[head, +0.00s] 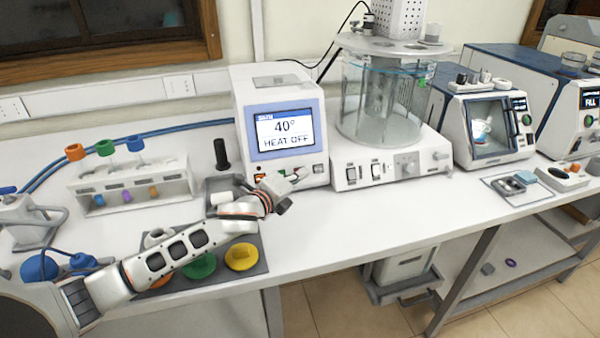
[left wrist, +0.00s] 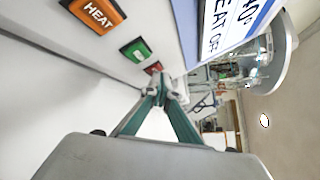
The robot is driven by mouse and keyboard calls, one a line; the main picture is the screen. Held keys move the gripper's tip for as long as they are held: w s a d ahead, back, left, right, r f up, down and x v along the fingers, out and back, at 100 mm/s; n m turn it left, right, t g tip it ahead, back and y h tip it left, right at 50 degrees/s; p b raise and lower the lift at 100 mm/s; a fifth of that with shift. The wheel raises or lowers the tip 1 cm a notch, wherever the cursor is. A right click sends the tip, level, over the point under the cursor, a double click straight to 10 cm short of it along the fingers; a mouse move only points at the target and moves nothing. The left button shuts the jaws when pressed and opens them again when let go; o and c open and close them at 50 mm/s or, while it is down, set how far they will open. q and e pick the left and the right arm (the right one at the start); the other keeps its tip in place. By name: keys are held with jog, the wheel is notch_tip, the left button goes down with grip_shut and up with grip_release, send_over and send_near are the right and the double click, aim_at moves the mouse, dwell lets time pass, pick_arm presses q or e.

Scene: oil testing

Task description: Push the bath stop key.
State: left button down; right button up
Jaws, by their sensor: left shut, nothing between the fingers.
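The control box (head: 243,110) stands on the bench, with a screen (head: 285,129) reading "40°" and "HEAT OFF". Its lower front carries a row of keys. In the left wrist view they are an orange HEAT key (left wrist: 95,14), a green key (left wrist: 138,50) and a red key (left wrist: 154,68). The red key's label is not readable, so I cannot confirm it is the bath stop key. My left gripper (head: 288,180) is shut and empty in front of the keys. In the left wrist view its fingertips (left wrist: 165,88) are close to the red key; contact is unclear.
The glass bath (head: 382,105) on its white base stands right of the control box. A tube rack (head: 135,185) with coloured caps is at the left. A yellow disc (head: 242,257) and a green disc (head: 199,266) lie below my left arm. The bench front right of my gripper is clear.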

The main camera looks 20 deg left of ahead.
dwell(0.3)
pick_arm(q)
jog(key=shift+s+d+r+p, duration=0.35)
jog(key=shift+s+p, duration=0.15)
jog(key=shift+p, duration=0.25)
jog(key=shift+s, duration=0.15)
jog(key=shift+f, duration=0.1)
jog(key=shift+d, duration=0.1)
jog(key=shift+s+d+r+p, duration=0.3)
jog(key=shift+s+p, duration=0.15)
jog(key=shift+p, duration=0.05)
jog(key=shift+s+d+r+p, duration=0.25)
jog(key=shift+s+p, duration=0.15)
jog(key=shift+p, duration=0.05)
jog(key=shift+s+d+r, duration=0.2)
jog(key=shift+s+d, duration=0.15)
jog(key=shift+s, duration=0.2)
jog(key=shift+s+d+r, duration=0.2)
jog(key=shift+s+d, duration=0.15)
jog(key=shift+s, duration=0.15)
jog(key=shift+s, duration=0.1)
